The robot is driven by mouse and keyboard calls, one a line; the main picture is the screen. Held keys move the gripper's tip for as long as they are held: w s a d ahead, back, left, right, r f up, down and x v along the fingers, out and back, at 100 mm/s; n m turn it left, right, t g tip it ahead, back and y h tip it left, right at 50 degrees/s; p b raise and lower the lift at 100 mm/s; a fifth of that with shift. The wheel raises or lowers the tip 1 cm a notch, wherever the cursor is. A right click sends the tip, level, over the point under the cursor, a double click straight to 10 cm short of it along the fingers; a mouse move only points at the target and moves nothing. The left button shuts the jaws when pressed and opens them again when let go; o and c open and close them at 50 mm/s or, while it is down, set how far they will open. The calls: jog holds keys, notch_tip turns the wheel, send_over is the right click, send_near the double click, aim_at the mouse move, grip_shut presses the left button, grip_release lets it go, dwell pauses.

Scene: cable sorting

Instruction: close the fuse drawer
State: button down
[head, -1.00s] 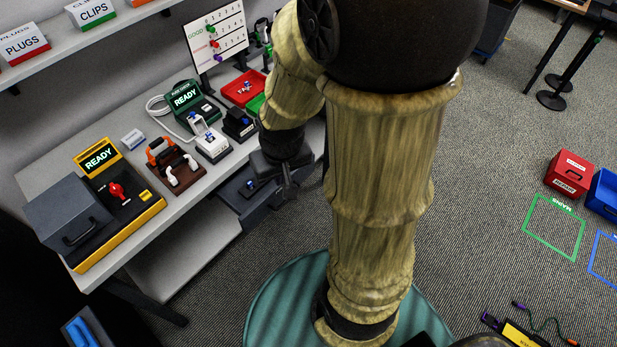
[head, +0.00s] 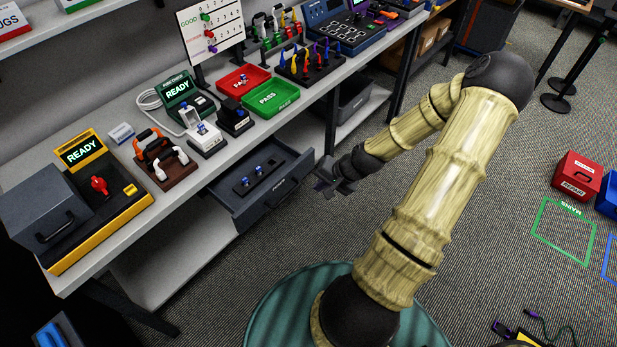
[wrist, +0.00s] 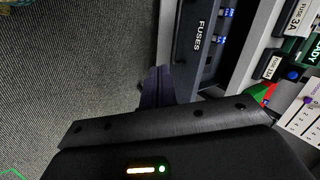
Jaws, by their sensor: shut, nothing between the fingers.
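The fuse drawer (head: 265,192) is a dark grey drawer under the bench top. It stands pulled out, with blue fuses (head: 259,170) on a dark strip inside. In the wrist view the drawer front (wrist: 194,50) shows the label FUSES. My gripper (head: 332,188) is just right of the drawer's front right corner, in front of the bench. Its fingers (wrist: 157,86) are shut and empty, close beside the drawer front in the wrist view. I cannot tell whether they touch it.
The bench top above holds a red tray (head: 243,80), a green PASS tray (head: 271,97), a fuse checker (head: 180,95) and a yellow READY station (head: 95,195). A shelf (head: 185,262) lies below the drawer.

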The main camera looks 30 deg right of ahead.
jog(key=w+d+f+m+t+b, duration=0.1)
jog(key=d+f+m+t, duration=0.1)
jog(key=d, duration=0.4)
jog(key=shift+w+d+f+m+t+b, duration=0.15)
jog(key=shift+d+m+t+b, duration=0.15)
jog(key=shift+m+t, duration=0.6)
jog(key=shift+a, duration=0.1)
jog(key=p, duration=0.2)
send_near(302, 172)
jog(key=shift+x, duration=3.1)
jog(key=shift+a, duration=0.15)
